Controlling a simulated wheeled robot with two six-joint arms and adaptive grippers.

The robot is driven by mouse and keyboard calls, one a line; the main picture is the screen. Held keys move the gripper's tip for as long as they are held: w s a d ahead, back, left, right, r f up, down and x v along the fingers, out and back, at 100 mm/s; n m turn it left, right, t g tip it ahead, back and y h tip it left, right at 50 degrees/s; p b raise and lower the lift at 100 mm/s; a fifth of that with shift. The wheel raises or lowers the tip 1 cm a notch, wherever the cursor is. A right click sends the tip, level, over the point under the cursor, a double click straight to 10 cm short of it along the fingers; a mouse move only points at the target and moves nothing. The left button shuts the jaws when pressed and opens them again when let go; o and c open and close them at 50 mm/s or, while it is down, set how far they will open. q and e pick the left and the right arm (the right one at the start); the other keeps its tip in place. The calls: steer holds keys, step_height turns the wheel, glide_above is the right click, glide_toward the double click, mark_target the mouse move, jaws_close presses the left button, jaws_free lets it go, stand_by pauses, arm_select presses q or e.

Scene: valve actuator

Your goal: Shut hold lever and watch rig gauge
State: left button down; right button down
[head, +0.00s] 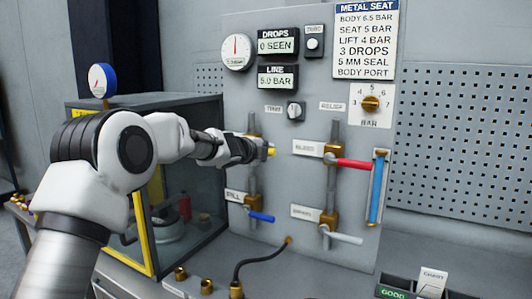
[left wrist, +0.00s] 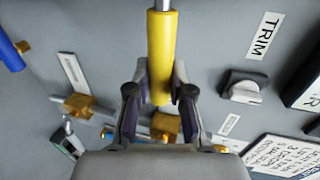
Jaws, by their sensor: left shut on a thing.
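A yellow-handled lever (left wrist: 162,55) sits between my left gripper's fingers in the left wrist view. In the head view only its yellow tip (head: 271,151) shows, and my gripper hides its label. My left gripper (head: 262,151) is shut on this handle at the upper left valve; it also shows in the left wrist view (left wrist: 160,95). A blue-rimmed round gauge (head: 102,81) stands on top of the glazed test box at left. Another white dial gauge (head: 237,52) is on the panel, its needle pointing up. My right gripper is out of view.
The panel also holds a red lever (head: 354,163), a blue lever (head: 261,216), a white lever (head: 346,238) and a TRIM knob (head: 294,110). The LINE display (head: 277,77) reads 5.0 BAR; the DROPS display (head: 277,42) reads 0 SEEN. A black hose (head: 260,259) lies below.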

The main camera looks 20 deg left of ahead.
arm_select(q)
steer(key=shift+r, duration=0.15)
steer(key=c, duration=1.2)
jaws_free()
steer(key=shift+o, duration=0.9)
steer(key=shift+w+a+f, duration=0.2)
steer(key=shift+w+f, duration=0.1)
steer(key=shift+w, duration=0.05)
steer(key=shift+s+r, duration=0.2)
steer(key=shift+s, duration=0.15)
steer(key=v, duration=1.1)
steer(key=shift+s+f, duration=0.1)
steer(key=shift+s, duration=0.1)
